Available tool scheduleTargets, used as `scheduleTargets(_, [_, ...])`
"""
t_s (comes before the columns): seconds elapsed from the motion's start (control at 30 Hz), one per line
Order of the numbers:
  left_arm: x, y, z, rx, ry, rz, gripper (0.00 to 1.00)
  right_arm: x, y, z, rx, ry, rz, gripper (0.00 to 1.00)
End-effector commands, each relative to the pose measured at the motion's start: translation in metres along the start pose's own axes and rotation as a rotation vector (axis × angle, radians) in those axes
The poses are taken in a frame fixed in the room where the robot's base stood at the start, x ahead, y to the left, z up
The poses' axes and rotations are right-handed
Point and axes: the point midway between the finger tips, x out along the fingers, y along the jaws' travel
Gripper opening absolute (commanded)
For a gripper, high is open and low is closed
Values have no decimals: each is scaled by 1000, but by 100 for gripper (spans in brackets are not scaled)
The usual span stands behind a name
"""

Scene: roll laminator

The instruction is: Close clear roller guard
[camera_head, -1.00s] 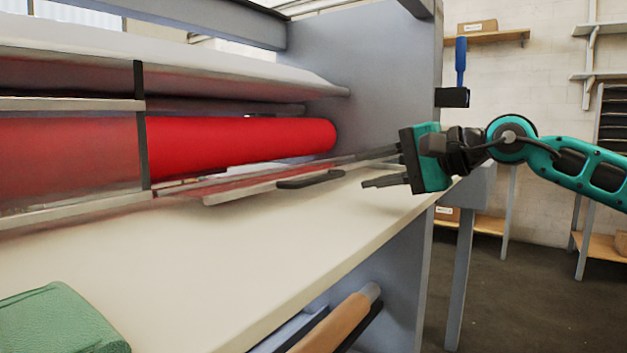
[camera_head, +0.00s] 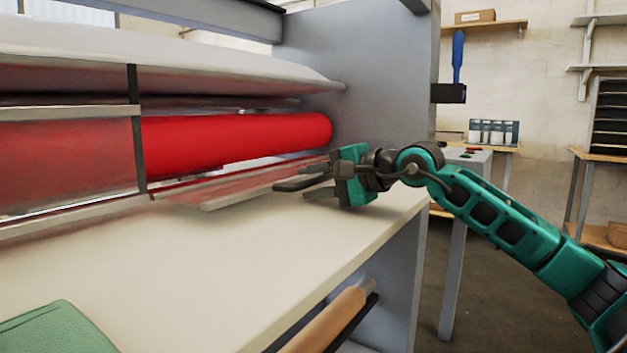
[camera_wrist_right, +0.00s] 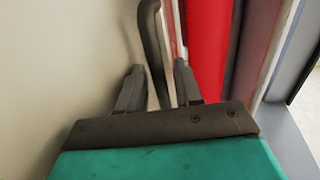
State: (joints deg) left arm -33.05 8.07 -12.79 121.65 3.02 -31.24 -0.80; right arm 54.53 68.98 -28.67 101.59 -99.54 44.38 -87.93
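The clear roller guard (camera_head: 240,192) is a see-through panel with a pale front edge, lowered outward below the red roller (camera_head: 240,140). Its dark handle (camera_head: 292,184) sticks out over the cream table at the guard's right part. My right gripper (camera_head: 314,181) is at the handle, just above the table. In the right wrist view, the handle (camera_wrist_right: 152,40) runs between the two fingers of the right gripper (camera_wrist_right: 160,80). The fingers stand apart with a gap beside the handle, so the gripper looks open. My left gripper is out of view.
The cream table (camera_head: 220,260) is mostly clear in front of the guard. A green object (camera_head: 55,330) lies at its near left. A grey side wall (camera_head: 385,80) rises behind my right gripper. A dark upright strip (camera_head: 137,130) stands before the roller on the left.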

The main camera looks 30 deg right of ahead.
Motion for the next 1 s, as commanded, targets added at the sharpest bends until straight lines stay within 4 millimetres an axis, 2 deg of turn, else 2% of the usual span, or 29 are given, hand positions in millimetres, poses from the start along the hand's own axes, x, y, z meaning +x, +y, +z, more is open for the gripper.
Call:
scheduleTargets(0.33, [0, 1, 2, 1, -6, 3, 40, 4, 0, 0, -1, 1, 1, 34])
scheduleTargets(0.7, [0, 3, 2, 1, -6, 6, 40, 4, 0, 0, -1, 0, 1, 0])
scheduleTargets(1.0, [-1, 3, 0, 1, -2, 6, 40, 4, 0, 0, -1, 0, 1, 0])
